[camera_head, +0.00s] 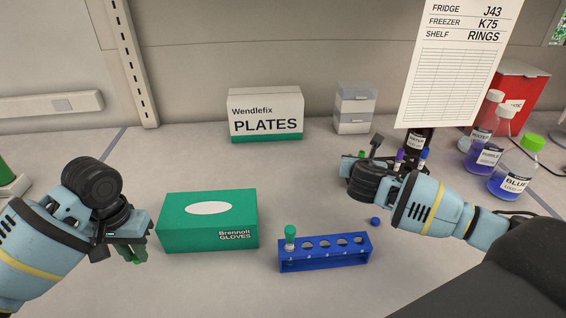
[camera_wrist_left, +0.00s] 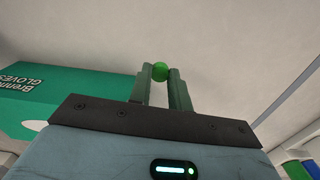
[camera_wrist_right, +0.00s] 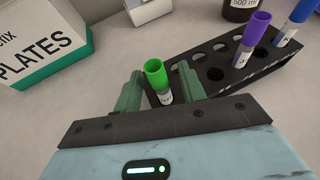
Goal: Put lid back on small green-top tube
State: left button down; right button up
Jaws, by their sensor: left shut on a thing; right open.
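My left gripper (camera_head: 135,254) is shut on a small round green lid (camera_wrist_left: 160,72), held at its fingertips to the left of the glove box. My right gripper (camera_wrist_right: 158,88) is open, its fingers on either side of a small green-top tube (camera_wrist_right: 157,78). That tube stands upright at the near end of a black rack (camera_wrist_right: 230,62); its top looks hollow. In the head view the right gripper hides much of this rack. Another green-topped tube (camera_head: 290,236) stands in the left end of the blue rack (camera_head: 325,262).
A green glove box (camera_head: 207,225) stands between my left gripper and the blue rack. A small blue cap (camera_head: 375,221) lies on the table. A purple tube (camera_wrist_right: 253,30) and a blue tube (camera_wrist_right: 295,20) stand in the black rack. Bottles (camera_head: 513,170) stand at right.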

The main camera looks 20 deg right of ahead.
jog(key=shift+w, duration=0.1)
jog(key=shift+c, duration=0.3)
grip_shut()
pick_arm(q)
jog(key=shift+f, duration=0.1)
pick_arm(e)
jog(key=shift+r, duration=0.3)
pick_arm(q)
jog(key=shift+f, duration=0.15)
pick_arm(e)
notch_tip(320, 180, up, 6)
jog(key=r, duration=0.1)
jog(key=s+a, duration=1)
jog(key=s, duration=0.4)
jog(key=shift+s+a+f, duration=0.2)
jog(key=shift+s+f, duration=0.15)
pick_arm(q)
jog(key=shift+s, duration=0.1)
